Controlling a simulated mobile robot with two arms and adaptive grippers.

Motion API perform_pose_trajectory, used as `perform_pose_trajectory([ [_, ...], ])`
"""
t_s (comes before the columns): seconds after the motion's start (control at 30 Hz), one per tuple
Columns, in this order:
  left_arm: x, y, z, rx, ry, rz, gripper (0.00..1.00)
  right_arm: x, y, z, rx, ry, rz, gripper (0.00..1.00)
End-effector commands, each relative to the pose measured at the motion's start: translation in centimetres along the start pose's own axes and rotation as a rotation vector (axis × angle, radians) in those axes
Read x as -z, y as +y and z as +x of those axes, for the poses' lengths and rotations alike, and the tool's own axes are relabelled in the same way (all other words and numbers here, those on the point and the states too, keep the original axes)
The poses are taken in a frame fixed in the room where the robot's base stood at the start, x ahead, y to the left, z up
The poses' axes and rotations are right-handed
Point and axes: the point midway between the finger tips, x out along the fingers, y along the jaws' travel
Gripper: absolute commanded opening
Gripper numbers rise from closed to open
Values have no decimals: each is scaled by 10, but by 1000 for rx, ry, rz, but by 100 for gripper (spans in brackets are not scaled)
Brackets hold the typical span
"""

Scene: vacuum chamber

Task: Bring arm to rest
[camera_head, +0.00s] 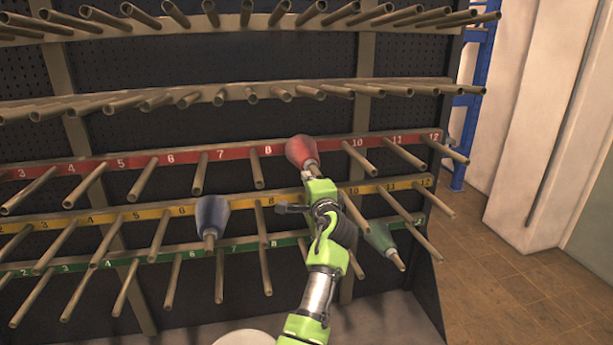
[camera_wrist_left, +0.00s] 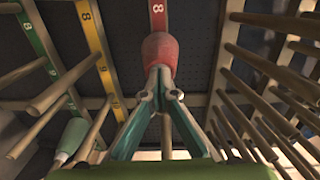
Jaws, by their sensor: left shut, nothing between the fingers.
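My left arm, bright green and silver, reaches up from the bottom of the head view to the peg rack. My left gripper (camera_head: 311,174) is just in front of a red cone-shaped piece (camera_head: 301,151) on a peg of the red row, by where number 9 would be. In the left wrist view the gripper (camera_wrist_left: 162,95) has its fingers together and empty, with the red piece (camera_wrist_left: 159,54) right beyond the tips. I cannot tell whether they touch it. My right gripper is in neither view.
Long pegs stick out of the rack in red (camera_head: 229,153), yellow (camera_head: 147,213) and green (camera_head: 198,249) numbered rows, close around my arm. A blue piece (camera_head: 212,215) and a green piece (camera_head: 379,237) sit on pegs on either side. Open floor (camera_head: 500,275) lies at the right.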

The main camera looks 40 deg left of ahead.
Motion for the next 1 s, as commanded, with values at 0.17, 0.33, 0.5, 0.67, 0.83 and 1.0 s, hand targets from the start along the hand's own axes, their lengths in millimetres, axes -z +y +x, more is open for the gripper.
perform_pose_trajectory([
  [0.17,1,0,-28,0,3,-2,0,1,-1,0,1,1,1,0],
  [0.33,1,0,-54,0,2,-2,0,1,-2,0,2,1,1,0],
  [0.5,0,0,-67,1,2,-1,0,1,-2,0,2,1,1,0],
  [0.67,0,-1,-69,1,1,-1,0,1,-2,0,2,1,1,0],
  [0.83,14,30,-69,-34,43,3,0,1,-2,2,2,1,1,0],
  [1.0,52,132,-79,-164,168,-7,0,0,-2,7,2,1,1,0],
])
